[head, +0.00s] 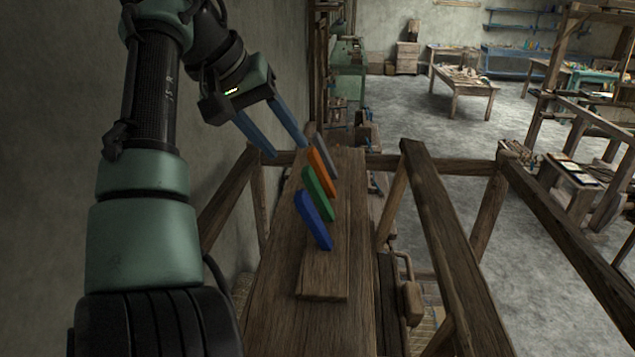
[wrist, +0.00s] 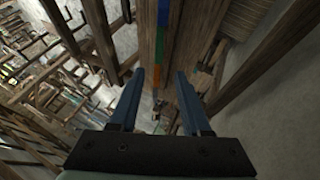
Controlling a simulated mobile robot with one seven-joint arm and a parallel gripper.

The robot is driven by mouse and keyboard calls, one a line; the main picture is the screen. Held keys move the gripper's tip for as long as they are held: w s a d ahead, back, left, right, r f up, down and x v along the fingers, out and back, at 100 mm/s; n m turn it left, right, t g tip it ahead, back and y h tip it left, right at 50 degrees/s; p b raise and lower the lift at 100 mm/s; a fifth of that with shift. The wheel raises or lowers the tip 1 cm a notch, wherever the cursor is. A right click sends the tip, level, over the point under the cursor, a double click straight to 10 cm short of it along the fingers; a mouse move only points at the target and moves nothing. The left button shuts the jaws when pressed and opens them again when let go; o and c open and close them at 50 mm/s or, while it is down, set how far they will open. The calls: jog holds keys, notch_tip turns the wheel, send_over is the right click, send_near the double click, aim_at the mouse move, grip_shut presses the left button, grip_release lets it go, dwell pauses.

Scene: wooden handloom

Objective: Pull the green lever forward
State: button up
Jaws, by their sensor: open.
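The green lever (head: 319,190) stands tilted on a wooden block on the loom's beam in the head view. It is between the blue lever (head: 314,218), nearer me, and the orange lever (head: 321,167), farther off. My gripper (head: 288,150) is open and empty, up and left of the levers in the picture. In the wrist view the green lever (wrist: 161,46) shows as a small patch beyond my open fingertips (wrist: 161,73). The orange lever (wrist: 157,76) appears between the fingers there. No contact with a lever is visible.
A grey lever (head: 325,148) stands behind the orange one. The wooden beam (head: 337,325) runs toward me under the lever block (head: 321,284). Loom rails (head: 450,240) stand to the right. A plain wall (head: 50,150) is on the left, close to my arm.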

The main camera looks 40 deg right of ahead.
aim_at(318, 188)
jog(key=shift+g, duration=0.3)
jog(key=p+x, duration=0.4)
jog(key=x, duration=0.8)
jog(key=shift+s+d+f, duration=0.1)
jog(key=shift+s+f, duration=0.1)
jog(key=shift+f, duration=0.2)
grip_shut()
jog(key=shift+r, duration=0.1)
dwell(0.5)
